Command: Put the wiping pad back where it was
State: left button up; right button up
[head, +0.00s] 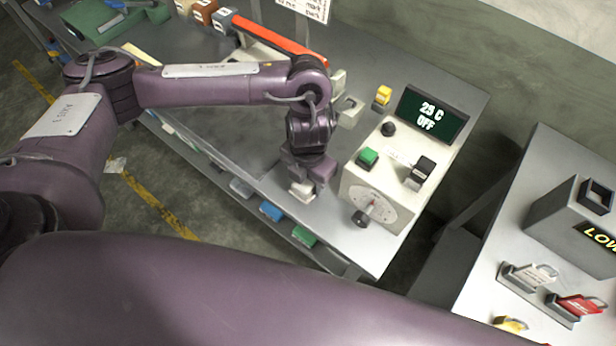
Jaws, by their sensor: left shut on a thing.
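My left gripper (308,178) points down over the front part of the grey workbench, just left of the control box. It is shut on a small whitish block, which looks like the wiping pad (302,190). Only the lower part of the pad shows below the fingers. I cannot tell whether the pad touches the bench top or hangs just above it. My right gripper is not in view.
A red bar (275,37) lies behind. Padlocks (530,275) sit on the right-hand table. The bench (215,125) left of the gripper is clear.

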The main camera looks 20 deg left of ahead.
pick_arm(q)
jog(key=shift+f, duration=0.2)
jog(key=o, duration=0.9)
jog(key=shift+o, duration=0.2)
jog(key=shift+r, duration=0.1)
jog(key=shift+r, duration=0.6)
notch_tip(320, 180, up, 11)
